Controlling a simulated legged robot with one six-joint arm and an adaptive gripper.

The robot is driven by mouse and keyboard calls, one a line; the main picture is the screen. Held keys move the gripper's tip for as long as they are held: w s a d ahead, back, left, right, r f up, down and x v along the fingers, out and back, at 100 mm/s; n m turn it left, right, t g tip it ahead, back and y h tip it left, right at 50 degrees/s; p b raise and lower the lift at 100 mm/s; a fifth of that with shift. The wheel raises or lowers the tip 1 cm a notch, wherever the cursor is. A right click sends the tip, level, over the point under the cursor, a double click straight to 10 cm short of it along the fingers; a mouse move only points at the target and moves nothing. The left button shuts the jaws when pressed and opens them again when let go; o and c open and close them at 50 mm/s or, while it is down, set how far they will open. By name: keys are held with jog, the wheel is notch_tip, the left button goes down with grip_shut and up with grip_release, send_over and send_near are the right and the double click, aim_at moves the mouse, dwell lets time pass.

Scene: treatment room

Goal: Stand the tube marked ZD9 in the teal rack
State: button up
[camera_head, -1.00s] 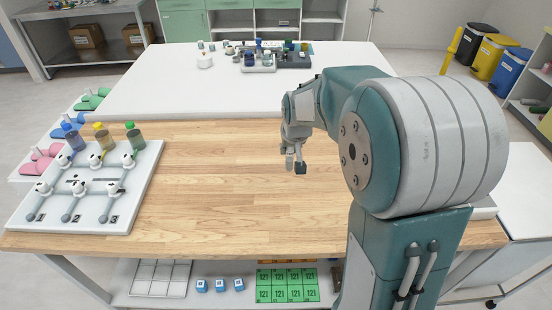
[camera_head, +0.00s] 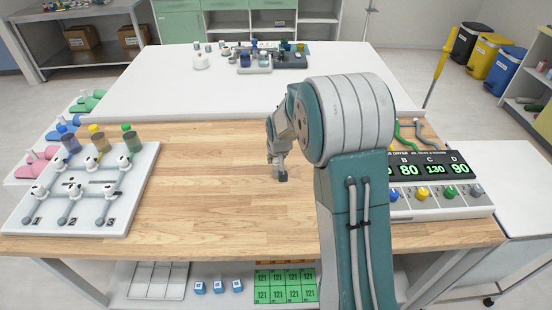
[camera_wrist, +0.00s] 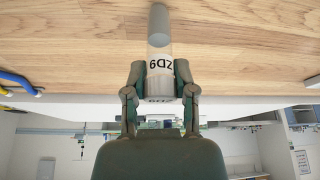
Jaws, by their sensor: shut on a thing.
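The tube marked ZD9 (camera_wrist: 159,52) shows in the wrist view, pale with a grey rounded end and a black printed label. My gripper (camera_wrist: 160,80) is shut on it, one finger on each side. The grey end points away from my palm. In the head view my gripper (camera_head: 279,174) is over the wooden table's middle; the tube is too small to make out clearly there. I cannot pick out a teal rack for certain; small holders and vials (camera_head: 264,58) stand at the back of the white tabletop.
A white panel with valves and coloured bottles (camera_head: 85,195) is on the left of the wooden table (camera_head: 215,200). A box with lit number displays (camera_head: 440,200) is at the right, partly behind my arm. The middle wood and the near white tabletop (camera_head: 190,95) are clear.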

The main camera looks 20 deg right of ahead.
jog(key=shift+f, duration=0.1)
jog(key=o, duration=0.9)
